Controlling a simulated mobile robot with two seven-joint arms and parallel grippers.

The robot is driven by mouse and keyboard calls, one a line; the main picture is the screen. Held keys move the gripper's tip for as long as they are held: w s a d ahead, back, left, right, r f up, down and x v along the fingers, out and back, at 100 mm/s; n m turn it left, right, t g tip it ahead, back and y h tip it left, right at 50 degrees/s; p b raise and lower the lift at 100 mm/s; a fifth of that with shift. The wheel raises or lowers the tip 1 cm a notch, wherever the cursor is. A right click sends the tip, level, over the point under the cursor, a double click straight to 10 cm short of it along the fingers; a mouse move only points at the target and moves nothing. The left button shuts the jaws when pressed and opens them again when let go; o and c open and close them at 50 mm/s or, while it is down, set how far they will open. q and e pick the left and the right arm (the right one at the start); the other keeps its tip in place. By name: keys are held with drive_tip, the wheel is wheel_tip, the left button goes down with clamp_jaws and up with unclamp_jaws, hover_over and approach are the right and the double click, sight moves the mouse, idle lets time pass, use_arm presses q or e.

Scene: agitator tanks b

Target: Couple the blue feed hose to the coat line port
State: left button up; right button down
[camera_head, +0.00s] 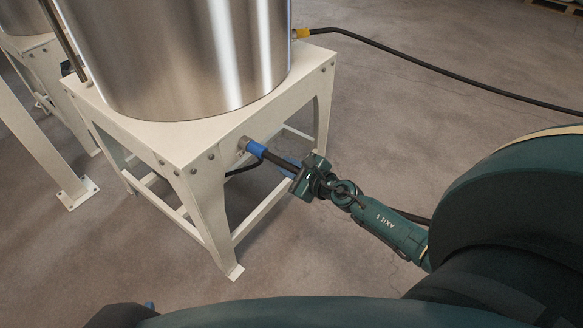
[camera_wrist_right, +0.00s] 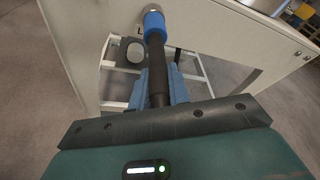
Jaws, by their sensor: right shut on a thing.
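The blue feed hose shows as a blue collar (camera_head: 256,148) with a black stem behind it. The collar is in line with a metal port (camera_head: 243,142) on the cream tank stand's front face and appears to touch it; whether it is locked cannot be told. In the right wrist view the collar (camera_wrist_right: 154,26) meets the metal port (camera_wrist_right: 152,8) at the top. My right gripper (camera_head: 291,164) is shut on the black stem (camera_wrist_right: 158,80), its blue fingers on either side. My left gripper is not recognisable in either view.
The steel tank (camera_head: 190,50) stands on the cream stand (camera_head: 210,195). A second black hose with a yellow collar (camera_head: 300,33) runs right from behind the tank. A cream post (camera_head: 45,140) stands at left. The floor to the right is open.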

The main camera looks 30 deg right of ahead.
drive_tip(key=c, duration=1.3)
unclamp_jaws()
drive_tip(key=shift+o, duration=0.2)
drive_tip(key=v, duration=1.3)
drive_tip(key=shift+b, duration=0.4)
drive_tip(key=shift+s, duration=0.1)
